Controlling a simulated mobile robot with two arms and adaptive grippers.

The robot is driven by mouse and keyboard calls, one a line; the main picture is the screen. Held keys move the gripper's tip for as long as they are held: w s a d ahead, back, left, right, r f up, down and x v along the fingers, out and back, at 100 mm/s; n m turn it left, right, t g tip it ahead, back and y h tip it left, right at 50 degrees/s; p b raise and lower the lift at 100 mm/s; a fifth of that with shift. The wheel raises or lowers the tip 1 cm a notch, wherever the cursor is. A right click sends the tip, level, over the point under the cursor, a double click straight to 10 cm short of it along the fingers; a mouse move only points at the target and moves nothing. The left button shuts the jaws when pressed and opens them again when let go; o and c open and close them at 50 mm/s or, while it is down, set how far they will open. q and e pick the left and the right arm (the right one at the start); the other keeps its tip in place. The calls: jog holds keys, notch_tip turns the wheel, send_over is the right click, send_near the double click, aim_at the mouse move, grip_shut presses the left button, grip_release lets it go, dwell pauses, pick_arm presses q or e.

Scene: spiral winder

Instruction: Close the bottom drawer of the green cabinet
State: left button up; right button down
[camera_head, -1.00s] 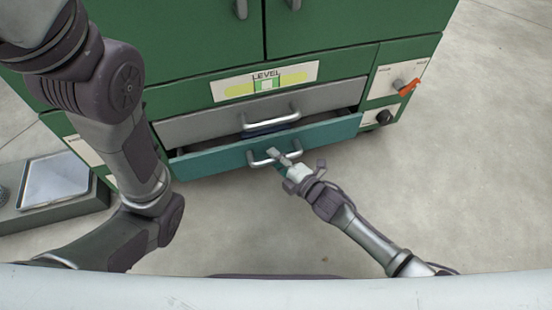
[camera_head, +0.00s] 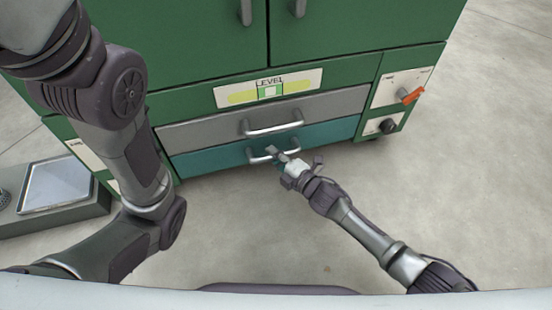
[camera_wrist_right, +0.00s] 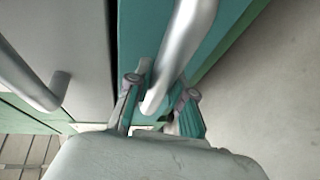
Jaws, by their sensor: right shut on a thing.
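The green cabinet (camera_head: 195,60) fills the top of the head view. Its bottom drawer has a teal front (camera_head: 215,160), which looks flush with the grey drawer (camera_head: 200,131) above it. My right gripper (camera_head: 282,160) is at the teal drawer's silver handle (camera_head: 262,155). In the right wrist view the fingers (camera_wrist_right: 160,100) are on both sides of the handle (camera_wrist_right: 182,50), shut on it. My left arm (camera_head: 140,165) stands at the left of the head view, and its gripper is not seen.
A panel with an orange switch (camera_head: 411,95) and a black knob (camera_head: 387,126) is right of the drawers. A grey bench with a metal tray (camera_head: 57,183) stands at the left. The floor (camera_head: 450,190) at the right is clear.

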jog(key=c, duration=1.4)
grip_release()
jog(key=shift+w, duration=0.2)
jog(key=shift+c, duration=0.2)
jog(key=o, duration=0.4)
jog(key=v, duration=1.2)
